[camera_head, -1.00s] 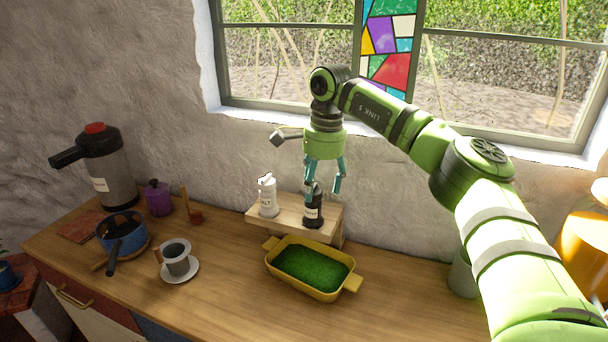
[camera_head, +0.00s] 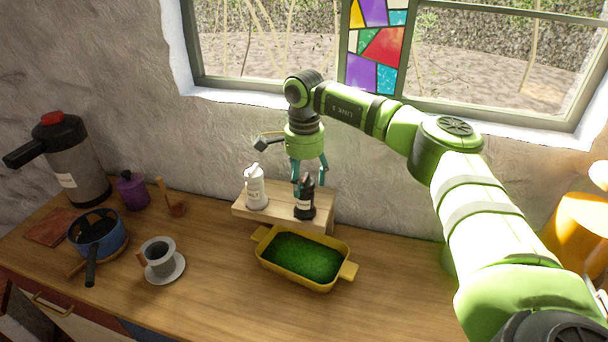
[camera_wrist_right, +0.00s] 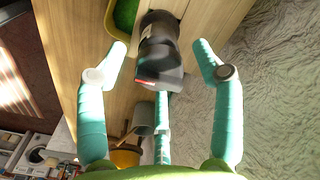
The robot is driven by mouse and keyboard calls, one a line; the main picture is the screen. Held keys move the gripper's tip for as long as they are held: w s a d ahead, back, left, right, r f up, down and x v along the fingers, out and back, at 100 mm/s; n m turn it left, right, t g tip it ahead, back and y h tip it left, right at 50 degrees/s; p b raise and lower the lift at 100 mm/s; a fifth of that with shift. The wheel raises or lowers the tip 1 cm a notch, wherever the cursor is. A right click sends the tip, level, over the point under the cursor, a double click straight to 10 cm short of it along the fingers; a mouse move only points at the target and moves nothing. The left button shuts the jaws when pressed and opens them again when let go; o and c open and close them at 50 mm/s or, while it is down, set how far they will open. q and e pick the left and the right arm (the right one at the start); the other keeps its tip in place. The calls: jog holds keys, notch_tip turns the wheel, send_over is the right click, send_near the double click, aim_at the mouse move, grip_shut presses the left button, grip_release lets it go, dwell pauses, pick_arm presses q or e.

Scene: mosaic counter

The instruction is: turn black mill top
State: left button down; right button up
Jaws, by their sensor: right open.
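The black mill (camera_head: 304,200) stands upright on a small wooden shelf (camera_head: 270,215) against the wall, beside the white salt mill (camera_head: 255,188). My right gripper (camera_head: 308,175) is above and around the black mill's top, pointing down. In the right wrist view the black mill (camera_wrist_right: 158,55) lies between the spread fingers of my right gripper (camera_wrist_right: 160,60). The fingers are open, with gaps on both sides of the mill. My left gripper is not in view.
A yellow dish with green contents (camera_head: 345,272) sits in front of the shelf. A cup on a saucer (camera_head: 178,274), a blue pot (camera_head: 98,238), a purple canister (camera_head: 131,192) and a grey flask (camera_head: 80,165) stand to the left. The counter right of the dish is clear.

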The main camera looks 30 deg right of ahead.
jog(key=shift+s, duration=0.1)
jog(key=shift+r, duration=0.1)
jog(key=shift+c, duration=0.8)
jog(key=c, duration=1)
jog(key=shift+m, duration=1.6)
jog(key=m, duration=0.4)
jog(key=shift+m+b, duration=0.3)
jog(key=m, duration=1)
jog(key=shift+m, duration=0.4)
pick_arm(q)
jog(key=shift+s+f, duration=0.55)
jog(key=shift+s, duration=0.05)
pick_arm(e)
jog(key=m, duration=0.5)
jog(key=shift+d+m, duration=0.1)
jog(key=shift+m, duration=0.3)
jog(key=shift+m, duration=0.3)
